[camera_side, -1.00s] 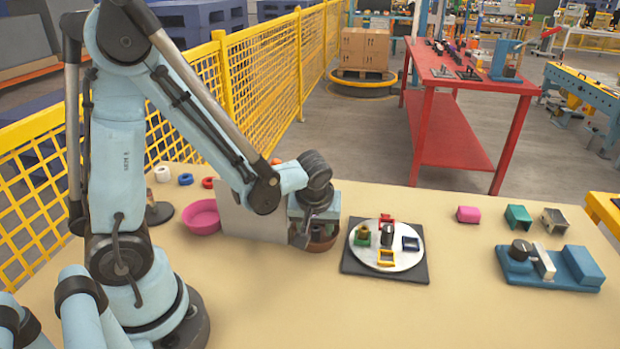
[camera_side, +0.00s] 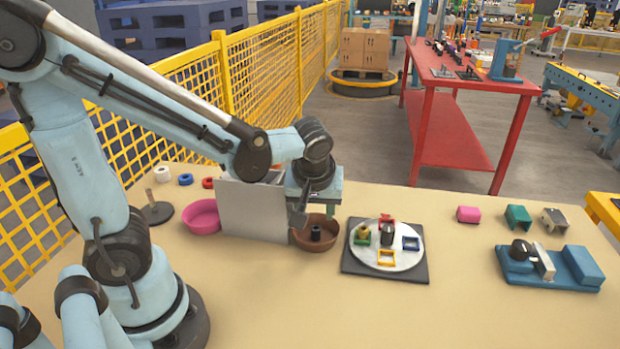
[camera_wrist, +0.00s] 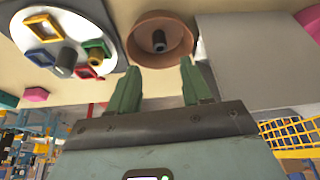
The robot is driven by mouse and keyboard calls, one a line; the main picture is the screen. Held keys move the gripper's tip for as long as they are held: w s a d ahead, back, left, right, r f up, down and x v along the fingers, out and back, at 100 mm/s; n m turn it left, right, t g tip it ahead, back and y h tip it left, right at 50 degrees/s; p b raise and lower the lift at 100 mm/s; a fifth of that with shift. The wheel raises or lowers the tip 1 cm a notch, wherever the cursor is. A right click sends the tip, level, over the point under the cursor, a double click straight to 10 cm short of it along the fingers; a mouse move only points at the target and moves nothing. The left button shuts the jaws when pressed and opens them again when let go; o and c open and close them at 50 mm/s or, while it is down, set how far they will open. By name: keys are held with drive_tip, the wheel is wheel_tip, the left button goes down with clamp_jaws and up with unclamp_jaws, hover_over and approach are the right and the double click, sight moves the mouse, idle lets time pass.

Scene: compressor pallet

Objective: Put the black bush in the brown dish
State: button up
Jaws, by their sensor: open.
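The black bush (camera_side: 316,233) stands upright inside the brown dish (camera_side: 328,247), on its floor. In the wrist view the bush (camera_wrist: 159,38) shows within the dish (camera_wrist: 184,50), clear of the fingers. My gripper (camera_side: 316,205) is just above the dish in the side view, pointing down. In the wrist view its two green fingers (camera_wrist: 158,68) are spread apart with nothing between them.
A grey upright panel (camera_side: 250,210) stands left of the dish, close to my gripper. Right of the dish is a round white plate (camera_side: 398,260) with coloured parts and a dark cylinder (camera_side: 387,235). A pink bowl (camera_side: 202,215) is left of the panel. The front table is clear.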

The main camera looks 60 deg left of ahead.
drive_tip(key=s+d+r+m+t+h, duration=0.2)
drive_tip(key=s+r+m+t+h, duration=0.1)
drive_tip(key=m, duration=0.7)
wheel_tip(320, 180, up, 3)
drive_tip(key=shift+d+f+t+h, duration=0.2)
drive_tip(key=shift+d+t+h, duration=0.15)
drive_tip(key=shift+t, duration=0.35)
